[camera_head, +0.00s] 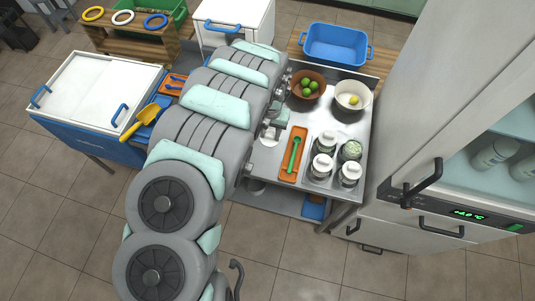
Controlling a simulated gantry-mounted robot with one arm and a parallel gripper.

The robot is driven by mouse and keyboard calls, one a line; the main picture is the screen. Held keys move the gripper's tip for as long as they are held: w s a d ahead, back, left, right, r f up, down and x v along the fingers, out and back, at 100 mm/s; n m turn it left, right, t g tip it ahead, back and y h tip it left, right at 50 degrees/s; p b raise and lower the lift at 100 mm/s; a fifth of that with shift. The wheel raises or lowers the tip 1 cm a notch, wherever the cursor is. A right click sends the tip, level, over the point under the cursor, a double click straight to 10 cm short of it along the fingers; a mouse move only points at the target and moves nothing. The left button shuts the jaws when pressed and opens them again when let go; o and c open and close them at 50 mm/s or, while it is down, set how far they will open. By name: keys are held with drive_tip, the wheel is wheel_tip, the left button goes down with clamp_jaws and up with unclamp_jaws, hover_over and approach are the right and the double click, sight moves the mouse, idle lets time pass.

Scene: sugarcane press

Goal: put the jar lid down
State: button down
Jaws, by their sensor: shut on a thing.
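My gripper (274,129) is partly hidden behind my own arm, over the left part of the steel table (266,165). It is shut on a small white, round thing that looks like the jar lid (269,141). I cannot tell whether the lid touches the tabletop. Several glass jars stand close together to the right. The jar at the back right (350,151) has no lid and shows pale green contents. A front-left jar (321,167), a front-right jar (348,174) and a back-left jar (326,143) have white lids.
An orange tray (289,176) with a green spoon (295,153) lies between my gripper and the jars. Behind stand a brown bowl (296,89) of green fruit and a white pot (363,101) with yellow fruit. A tall fridge (420,150) borders the right.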

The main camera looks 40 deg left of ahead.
wheel_tip(320, 180, down, 11)
wheel_tip(320, 180, down, 3)
drive_tip(key=shift+w+r+b, duration=0.1)
drive_tip(key=shift+r+b, duration=0.1)
drive_tip(key=shift+b, duration=0.1)
drive_tip(key=shift+s+f, duration=0.2)
drive_tip(key=shift+f, duration=0.15)
drive_tip(key=shift+r, duration=0.1)
drive_tip(key=shift+f, duration=0.25)
drive_tip(key=c, duration=0.9)
unclamp_jaws()
drive_tip(key=shift+r, duration=0.1)
